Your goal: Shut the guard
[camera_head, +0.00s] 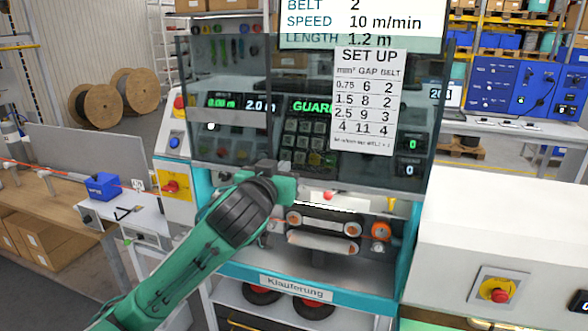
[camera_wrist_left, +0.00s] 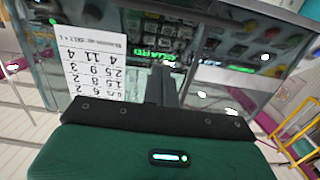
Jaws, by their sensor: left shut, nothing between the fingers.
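The guard (camera_head: 228,146) is a dark, see-through panel on the front of the cable machine. It hangs over the displays and keypad, and its lower edge stands above the belts (camera_head: 322,222), which are uncovered. My left gripper (camera_head: 266,166) is at the lower middle part of the guard, mostly hidden by its own wrist. In the left wrist view the gripper (camera_wrist_left: 161,82) is shut and empty, with the guard (camera_wrist_left: 225,42) close ahead of it. I cannot tell whether the fingers touch the panel. My right gripper is out of view.
A set-up card (camera_head: 368,100) sits at the guard's right part. A green "GUARD" text shows behind the panel. An orange knob (camera_head: 381,231) is right of the belts. A white cabinet with a red stop button (camera_head: 499,295) stands at right, a workbench (camera_head: 60,190) at left.

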